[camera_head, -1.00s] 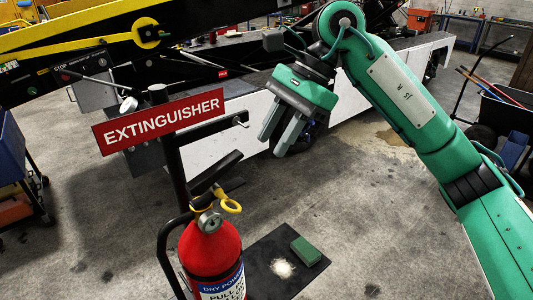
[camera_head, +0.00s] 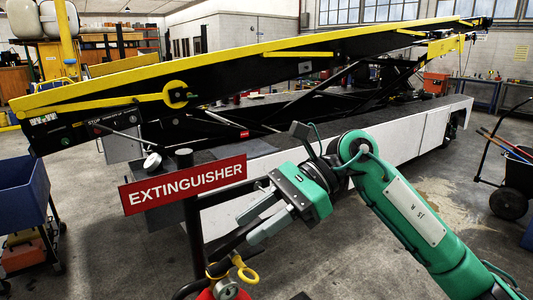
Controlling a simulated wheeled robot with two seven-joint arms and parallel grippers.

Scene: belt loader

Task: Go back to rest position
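My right arm comes in from the lower right in green. Its gripper (camera_head: 246,229) points left and down, with two grey fingers apart and nothing seen between them. It is in front of the white side of the belt loader, right of the red EXTINGUISHER sign (camera_head: 185,184). The red fire extinguisher (camera_head: 226,292) shows only its top at the bottom edge, with a yellow ring (camera_head: 243,268) below the gripper. The gripper looks apart from the ring, though depth is hard to tell. My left gripper is not in view.
The belt loader (camera_head: 420,128) with its yellow-edged conveyor spans the back. A dark post carries the sign close to my gripper. A blue bin cart (camera_head: 22,205) stands at left and a black cart (camera_head: 510,187) at right. Open concrete floor lies at right.

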